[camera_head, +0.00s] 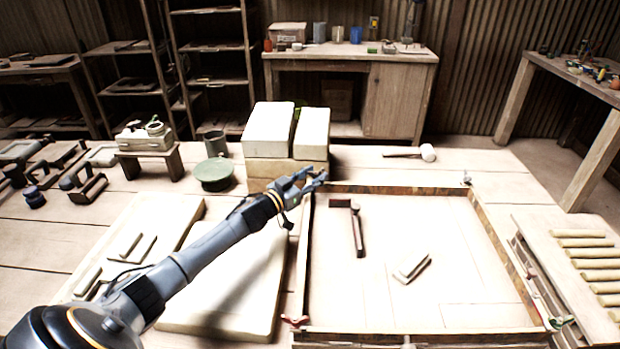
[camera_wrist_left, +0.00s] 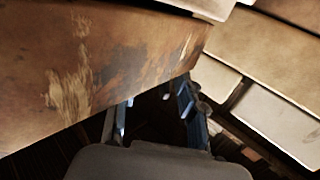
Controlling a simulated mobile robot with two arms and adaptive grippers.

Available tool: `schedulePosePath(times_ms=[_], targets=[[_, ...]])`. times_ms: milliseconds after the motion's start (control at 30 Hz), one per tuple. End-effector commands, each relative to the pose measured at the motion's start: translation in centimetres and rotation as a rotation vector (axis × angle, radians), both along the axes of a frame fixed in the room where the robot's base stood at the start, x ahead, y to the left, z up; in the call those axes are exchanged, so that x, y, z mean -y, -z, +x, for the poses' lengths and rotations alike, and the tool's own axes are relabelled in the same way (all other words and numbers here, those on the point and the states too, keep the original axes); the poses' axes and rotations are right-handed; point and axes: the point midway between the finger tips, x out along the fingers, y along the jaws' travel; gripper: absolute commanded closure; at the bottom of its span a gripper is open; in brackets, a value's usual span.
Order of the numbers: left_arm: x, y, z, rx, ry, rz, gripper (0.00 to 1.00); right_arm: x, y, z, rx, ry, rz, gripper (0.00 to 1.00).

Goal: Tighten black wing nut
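My left gripper (camera_head: 314,176) is at the back-left corner of the wooden frame (camera_head: 400,189), beside the stacked pale blocks. In the left wrist view its two fingers (camera_wrist_left: 155,112) stand apart with a dark gap between them, and I see nothing held there. The worn brown wooden side of the frame (camera_wrist_left: 90,60) fills the upper left of that view, close to the fingers. I cannot make out a black wing nut in either view; the gripper covers the corner. My right gripper is not in view.
Pale blocks (camera_head: 268,130) are stacked just behind the gripper. A dark angled bar (camera_head: 357,232) and a small pale block (camera_head: 411,267) lie inside the frame. A mallet (camera_head: 427,153) lies behind it.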

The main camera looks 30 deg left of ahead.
Motion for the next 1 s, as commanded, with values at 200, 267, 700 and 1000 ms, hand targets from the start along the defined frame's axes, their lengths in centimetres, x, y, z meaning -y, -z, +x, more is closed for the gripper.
schedulePosePath(times_ms=[200,267,700,1000], targets=[[-0.2,0.2,-1.7,-0.003,0.0,0.0,0.6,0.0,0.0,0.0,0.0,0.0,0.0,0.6],[-0.4,0.2,-2.6,-0.004,0.0,0.002,0.6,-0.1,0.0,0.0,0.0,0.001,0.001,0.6],[-1.3,0.2,-9.8,-0.003,0.001,-0.001,0.6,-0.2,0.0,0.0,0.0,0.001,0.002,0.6],[-1.6,0.0,-11.7,0.0,0.001,0.0,0.6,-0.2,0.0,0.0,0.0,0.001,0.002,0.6]])
